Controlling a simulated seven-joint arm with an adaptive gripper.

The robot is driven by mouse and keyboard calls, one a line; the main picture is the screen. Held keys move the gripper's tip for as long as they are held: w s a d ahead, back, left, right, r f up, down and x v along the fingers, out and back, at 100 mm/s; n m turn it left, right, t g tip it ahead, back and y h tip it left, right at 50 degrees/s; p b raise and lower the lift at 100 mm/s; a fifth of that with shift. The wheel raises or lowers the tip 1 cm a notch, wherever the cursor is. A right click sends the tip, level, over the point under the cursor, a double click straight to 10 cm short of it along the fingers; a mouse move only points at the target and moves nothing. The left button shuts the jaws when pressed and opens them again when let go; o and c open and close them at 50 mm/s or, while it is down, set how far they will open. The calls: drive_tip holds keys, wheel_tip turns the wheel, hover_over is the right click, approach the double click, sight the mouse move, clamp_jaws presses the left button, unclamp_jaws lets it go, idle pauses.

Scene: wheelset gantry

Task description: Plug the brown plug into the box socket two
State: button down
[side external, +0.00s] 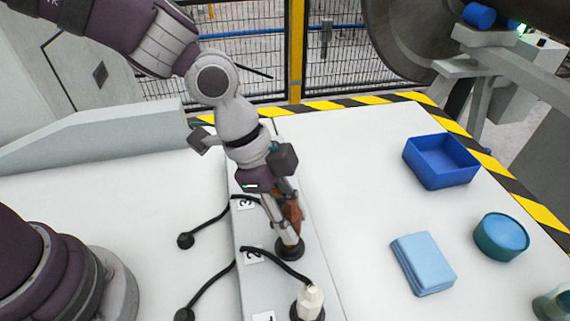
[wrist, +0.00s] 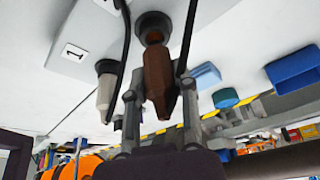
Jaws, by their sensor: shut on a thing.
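The brown plug (side external: 291,211) is held upright between the fingers of my gripper (side external: 284,230), which is shut on it. The plug also shows in the wrist view (wrist: 157,72), between both fingers of my gripper (wrist: 160,84). Its narrow end is at the dark round socket (side external: 290,252) beside label 2 on the long white box (side external: 252,285). In the wrist view the plug's end overlaps the socket's ring (wrist: 152,22). How deep it sits, if at all, I cannot tell.
A white plug (side external: 309,298) stands in the dark socket near label 1, with a black cable (side external: 280,264) looping close to my fingers. A blue bin (side external: 440,178), a light blue cloth (side external: 423,263) and a teal round container (side external: 501,240) lie at right. The table between is clear.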

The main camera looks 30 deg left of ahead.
drive_tip(key=shift+f, duration=0.95)
drive_tip(key=c, duration=0.8)
unclamp_jaws()
drive_tip(key=shift+r, duration=0.1)
drive_tip(key=v, duration=1.1)
drive_tip(key=shift+r, duration=0.4)
drive_tip(key=shift+a, duration=0.15)
drive_tip(key=s+a+r+n+t+y, duration=0.1)
drive_tip(key=s+a+n+t+y, duration=0.1)
drive_tip(key=a+n, duration=0.5)
drive_tip(key=s+a+r+n+t+y, duration=0.1)
drive_tip(key=s+a+n+t+y, duration=0.1)
drive_tip(key=a+n, duration=0.6)
drive_tip(key=shift+s+a, duration=0.4)
drive_tip(key=shift+s, duration=0.35)
